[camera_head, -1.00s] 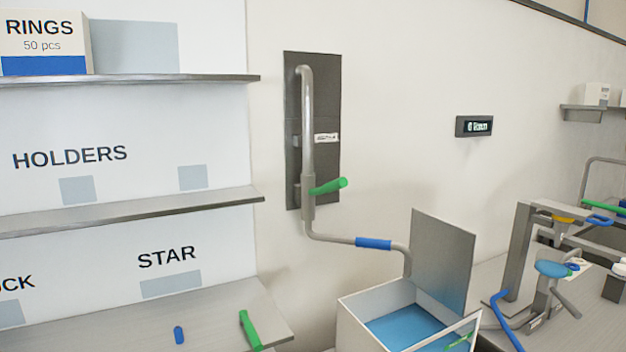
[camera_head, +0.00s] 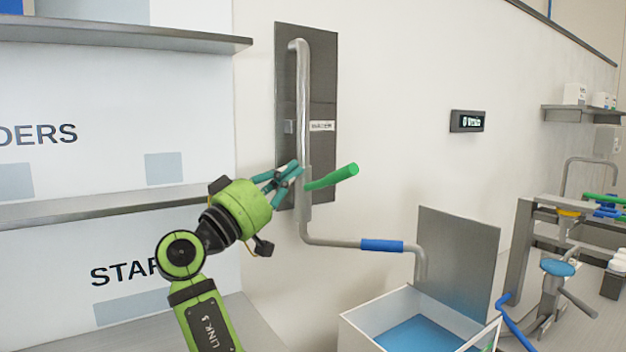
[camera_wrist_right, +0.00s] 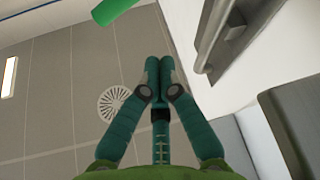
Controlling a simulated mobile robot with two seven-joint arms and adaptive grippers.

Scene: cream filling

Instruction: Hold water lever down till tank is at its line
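The water lever (camera_head: 332,177) is a green handle on the grey pipe of the dark wall panel, sloping slightly up to the right. A green piece, apparently its handle, shows at the top of the right wrist view (camera_wrist_right: 113,11). My right gripper (camera_head: 294,172) is beside the lever's pipe end; contact cannot be told. Its teal fingertips meet in the right wrist view (camera_wrist_right: 159,66), with nothing seen between them. The tank (camera_head: 362,334) is an open white box with blue water under the spout; I cannot make out its line. My left gripper is not in view.
The grey pipe (camera_head: 304,100) runs down the panel (camera_head: 322,80) and bends right past a blue sleeve (camera_head: 381,246). A grey plate (camera_head: 456,260) stands behind the tank. A small display (camera_head: 467,121) is unreadable. Shelves (camera_head: 110,207) are at left, and a lever stand (camera_head: 556,270) is at right.

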